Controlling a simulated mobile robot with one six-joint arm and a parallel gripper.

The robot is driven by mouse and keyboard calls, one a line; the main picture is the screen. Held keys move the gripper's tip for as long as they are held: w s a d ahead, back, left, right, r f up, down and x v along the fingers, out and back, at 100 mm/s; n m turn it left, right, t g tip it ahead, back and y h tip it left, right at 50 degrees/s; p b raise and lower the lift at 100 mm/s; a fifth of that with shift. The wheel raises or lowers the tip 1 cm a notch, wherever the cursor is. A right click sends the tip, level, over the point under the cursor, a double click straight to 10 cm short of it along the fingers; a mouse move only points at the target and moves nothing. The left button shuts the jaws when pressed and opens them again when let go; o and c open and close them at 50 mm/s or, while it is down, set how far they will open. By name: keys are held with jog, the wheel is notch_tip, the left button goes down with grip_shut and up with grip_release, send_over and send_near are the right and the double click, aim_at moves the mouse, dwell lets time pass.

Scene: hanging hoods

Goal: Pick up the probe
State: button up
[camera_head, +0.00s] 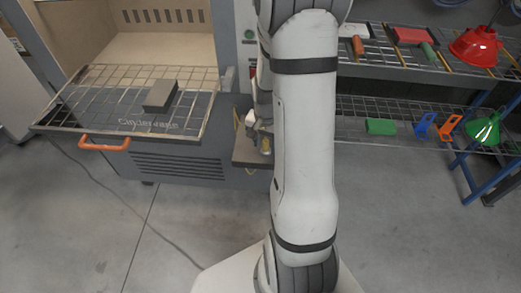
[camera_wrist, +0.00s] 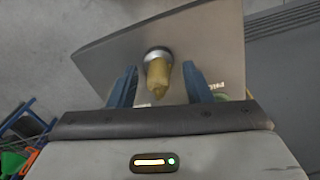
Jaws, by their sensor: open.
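The probe (camera_wrist: 158,72), a tapered yellow-brown piece with a silver collar at its far end, shows in the wrist view over a grey shelf plate (camera_wrist: 215,40). My gripper (camera_wrist: 160,68) is open, with one blue finger on each side of the probe. Gaps show between the fingers and the probe, and I cannot tell their height difference. In the head view, the small shelf (camera_head: 245,157) juts from the cabinet's right side. My gripper end there is mostly hidden behind my arm, and the probe is not clearly visible.
Left is a cabinet with an open chamber (camera_head: 140,40), a wire rack (camera_head: 100,95) bearing a dark block (camera_head: 160,95), and an orange handle (camera_head: 104,146). A cable crosses the floor.

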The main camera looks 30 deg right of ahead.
jog(key=shift+f, duration=0.35)
jog(key=shift+c, duration=0.3)
jog(key=c, duration=0.8)
